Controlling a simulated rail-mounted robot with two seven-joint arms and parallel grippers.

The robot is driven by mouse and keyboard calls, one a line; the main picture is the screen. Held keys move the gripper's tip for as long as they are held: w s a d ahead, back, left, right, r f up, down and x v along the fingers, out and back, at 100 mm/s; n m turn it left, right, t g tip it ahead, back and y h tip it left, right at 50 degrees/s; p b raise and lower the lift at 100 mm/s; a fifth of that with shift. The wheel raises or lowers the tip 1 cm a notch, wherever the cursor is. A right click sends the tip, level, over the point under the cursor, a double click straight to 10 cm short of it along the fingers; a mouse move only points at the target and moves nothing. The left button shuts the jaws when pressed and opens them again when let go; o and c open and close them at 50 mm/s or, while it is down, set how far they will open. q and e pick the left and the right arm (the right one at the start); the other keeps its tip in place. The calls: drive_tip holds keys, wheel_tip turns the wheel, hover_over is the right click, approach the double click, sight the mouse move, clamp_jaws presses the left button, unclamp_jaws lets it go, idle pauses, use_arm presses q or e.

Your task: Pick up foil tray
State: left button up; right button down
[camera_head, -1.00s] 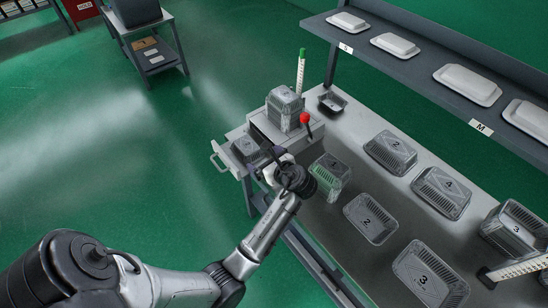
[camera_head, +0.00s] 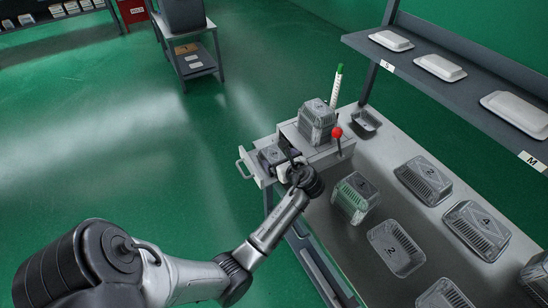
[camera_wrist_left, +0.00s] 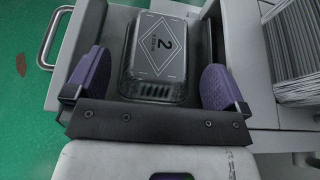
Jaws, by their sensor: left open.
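A foil tray (camera_head: 272,155) with a lid marked 2 sits in the pulled-out drawer (camera_head: 257,168) of the grey sealing machine. It also shows in the left wrist view (camera_wrist_left: 157,40), where its lid and near side are visible. My left gripper (camera_head: 289,163) is over the drawer at the tray's near end. In the left wrist view my left gripper (camera_wrist_left: 157,76) is open, with one purple-padded finger on each side of the tray. Small gaps show between the pads and the tray. My right gripper is not in view.
The machine has a red-knobbed lever (camera_head: 337,132) and a stack of foil trays (camera_head: 317,120) on top. Several lidded trays, such as one marked 2 (camera_head: 396,248), stand on the bench. A shelf (camera_head: 440,75) with white lids runs behind. Green floor lies left of the drawer.

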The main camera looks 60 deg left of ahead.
sight(274, 155)
use_arm(q)
drive_tip(key=b+x, duration=0.1)
drive_tip(key=x, duration=0.3)
drive_tip(key=shift+a, duration=0.3)
drive_tip(key=c, duration=0.8)
